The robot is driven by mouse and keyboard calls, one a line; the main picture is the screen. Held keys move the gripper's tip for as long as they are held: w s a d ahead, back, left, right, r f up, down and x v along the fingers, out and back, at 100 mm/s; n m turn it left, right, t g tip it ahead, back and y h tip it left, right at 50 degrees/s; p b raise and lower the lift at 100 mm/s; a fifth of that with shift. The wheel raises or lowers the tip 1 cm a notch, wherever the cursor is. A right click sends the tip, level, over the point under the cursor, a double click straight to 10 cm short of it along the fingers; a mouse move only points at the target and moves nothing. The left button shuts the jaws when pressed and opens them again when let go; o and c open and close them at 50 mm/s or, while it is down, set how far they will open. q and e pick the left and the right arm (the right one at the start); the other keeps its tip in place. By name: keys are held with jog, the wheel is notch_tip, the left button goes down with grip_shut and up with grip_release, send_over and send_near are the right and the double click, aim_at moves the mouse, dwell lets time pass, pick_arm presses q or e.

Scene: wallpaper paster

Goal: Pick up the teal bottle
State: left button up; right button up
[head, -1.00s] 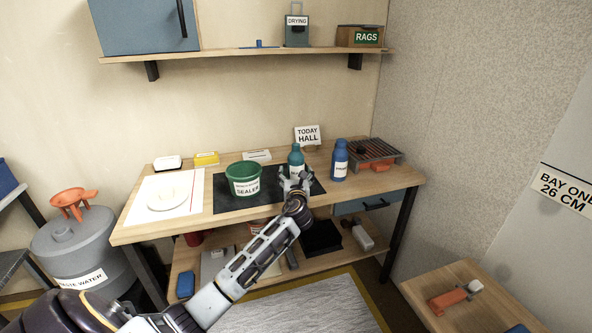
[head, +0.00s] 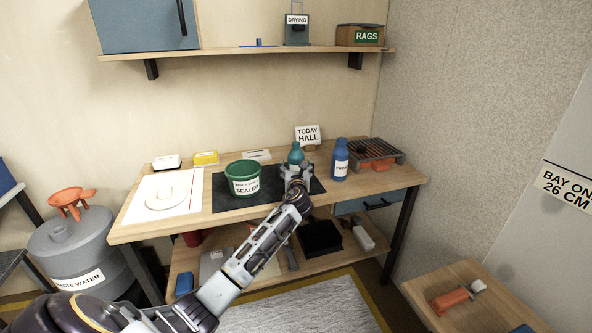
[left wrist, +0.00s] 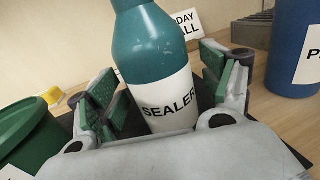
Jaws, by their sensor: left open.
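The teal bottle (head: 295,154) stands upright on the black mat (head: 228,201) on the workbench. In the left wrist view the teal bottle (left wrist: 150,45) has a white label reading SEALER. My left gripper (head: 297,172) is at the bottle, on its near side, and hides its lower part in the head view. In the left wrist view the left gripper (left wrist: 160,98) is open, with one green-padded finger on each side of the bottle. A gap shows on the left side; I cannot tell whether the right finger touches. My right gripper is not in view.
A green SEALER tub (head: 243,179) stands left of the bottle, and a blue bottle (head: 340,160) stands close on the right. A TODAY HALL sign (head: 308,135) is behind. A grill-topped orange tray (head: 374,153) sits at the bench's right end.

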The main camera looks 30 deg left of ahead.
pick_arm(q)
jog(key=shift+w+a, duration=0.25)
jog(key=shift+w, duration=0.15)
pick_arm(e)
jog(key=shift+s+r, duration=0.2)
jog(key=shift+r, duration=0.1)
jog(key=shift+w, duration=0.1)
pick_arm(q)
jog(key=c, duration=1.2)
jog(key=shift+c, duration=0.8)
jog(key=shift+r, duration=0.2)
